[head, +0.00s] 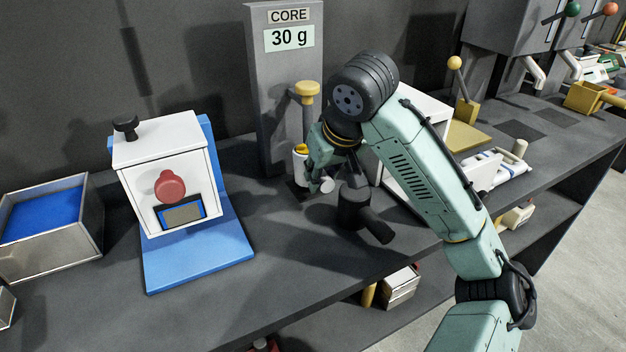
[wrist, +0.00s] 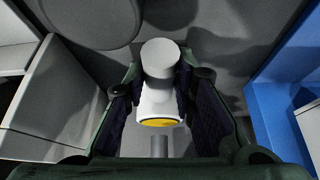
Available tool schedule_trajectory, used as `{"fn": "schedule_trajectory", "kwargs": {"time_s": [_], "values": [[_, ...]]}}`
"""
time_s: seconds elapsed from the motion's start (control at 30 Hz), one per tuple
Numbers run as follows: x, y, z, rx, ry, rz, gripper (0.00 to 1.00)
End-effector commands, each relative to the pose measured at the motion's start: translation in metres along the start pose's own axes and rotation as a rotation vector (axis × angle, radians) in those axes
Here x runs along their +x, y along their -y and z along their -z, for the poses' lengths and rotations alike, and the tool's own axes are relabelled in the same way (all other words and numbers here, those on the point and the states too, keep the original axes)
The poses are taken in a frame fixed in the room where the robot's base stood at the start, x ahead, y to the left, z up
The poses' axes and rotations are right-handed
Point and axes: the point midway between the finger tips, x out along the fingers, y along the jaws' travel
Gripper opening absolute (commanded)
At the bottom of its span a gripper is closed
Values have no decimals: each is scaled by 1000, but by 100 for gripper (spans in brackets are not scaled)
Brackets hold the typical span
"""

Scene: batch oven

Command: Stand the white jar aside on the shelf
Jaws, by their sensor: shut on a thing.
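The white jar shows between the fingers of my gripper in the wrist view (wrist: 158,101), with a pale round end on one side and a yellow patch on the other. In the head view my gripper (head: 316,174) is in front of the grey CORE column, its fingers closed around the jar (head: 300,166). The fingers and arm partly hide the jar there. I cannot tell whether its base touches the surface. The grey shelf top (head: 300,270) is the worktop under all of this.
The grey column (head: 272,95) reads "CORE 30 g" and has a yellow-topped post (head: 307,90) beside the jar. A white box with a red knob (head: 160,150) stands on a blue base at left. A blue-filled metal tray (head: 45,225) is far left. Clear worktop lies in front.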

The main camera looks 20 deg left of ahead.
Motion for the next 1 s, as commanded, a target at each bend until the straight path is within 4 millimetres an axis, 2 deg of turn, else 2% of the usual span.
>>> {"fn": "schedule_trajectory", "kwargs": {"time_s": [0.17, 1.0], "values": [[0, 0, -3, 0, 1, 0, 0], [-22, 1, -48, 0, 5, 0, 0]]}}
